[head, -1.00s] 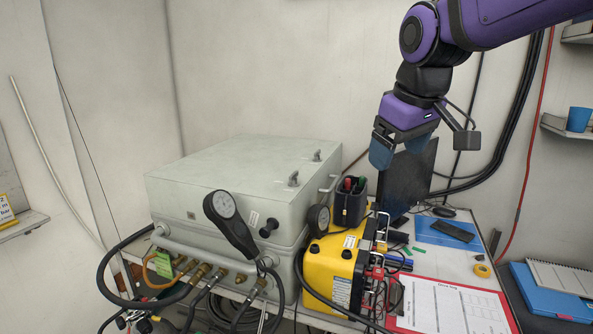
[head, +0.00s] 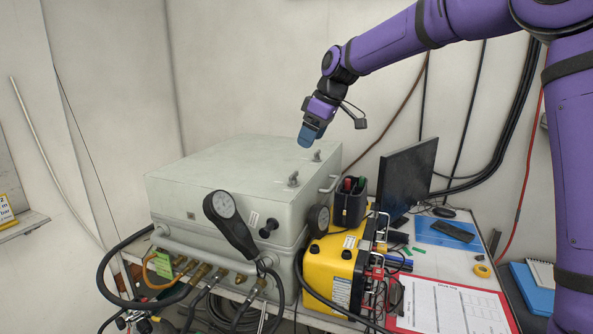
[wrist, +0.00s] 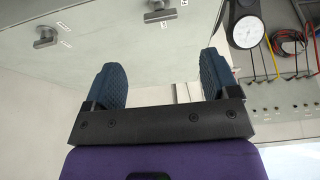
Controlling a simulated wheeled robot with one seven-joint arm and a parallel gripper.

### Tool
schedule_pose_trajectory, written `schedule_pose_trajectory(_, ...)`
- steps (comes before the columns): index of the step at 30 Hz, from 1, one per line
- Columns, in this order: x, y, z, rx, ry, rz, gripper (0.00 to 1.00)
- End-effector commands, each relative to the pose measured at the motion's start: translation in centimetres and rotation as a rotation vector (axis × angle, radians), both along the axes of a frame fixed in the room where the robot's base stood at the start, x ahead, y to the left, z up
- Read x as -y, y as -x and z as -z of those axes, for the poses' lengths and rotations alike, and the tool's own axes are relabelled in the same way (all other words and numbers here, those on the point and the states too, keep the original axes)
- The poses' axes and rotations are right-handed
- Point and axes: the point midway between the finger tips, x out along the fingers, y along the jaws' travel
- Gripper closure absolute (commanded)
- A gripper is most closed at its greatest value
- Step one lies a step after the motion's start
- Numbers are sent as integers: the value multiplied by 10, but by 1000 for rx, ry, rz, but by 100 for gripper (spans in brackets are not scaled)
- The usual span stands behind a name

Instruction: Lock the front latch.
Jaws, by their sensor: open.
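The front latch (head: 293,179) is a small grey turn handle on the lid of a pale grey case (head: 215,170), near the lid's right edge. A matching latch (head: 316,156) stands farther back. In the wrist view two latches show near the top: one (wrist: 160,14) nearer the gauge side, apparently the front one, and another (wrist: 46,36) at left. Small labels beside them are too small to read. My gripper (head: 311,136) is above the back right of the lid, apart from both latches. Its blue fingers (wrist: 161,76) are spread and empty.
A black gauge (head: 226,207) stands up at the case front, with hoses and pipes below. A yellow unit (head: 333,268), a black pen holder (head: 350,205) and a monitor (head: 408,180) stand to the right.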

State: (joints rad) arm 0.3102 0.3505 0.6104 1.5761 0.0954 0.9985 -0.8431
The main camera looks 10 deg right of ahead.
Motion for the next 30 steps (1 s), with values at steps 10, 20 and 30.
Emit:
schedule_pose_trajectory(10, -15, -8, 40, -4, -1, -5, 19)
schedule_pose_trajectory(20, -32, -18, 87, -2, -1, -3, 19)
schedule_pose_trajectory(30, -36, -20, 99, 0, -1, -1, 19)
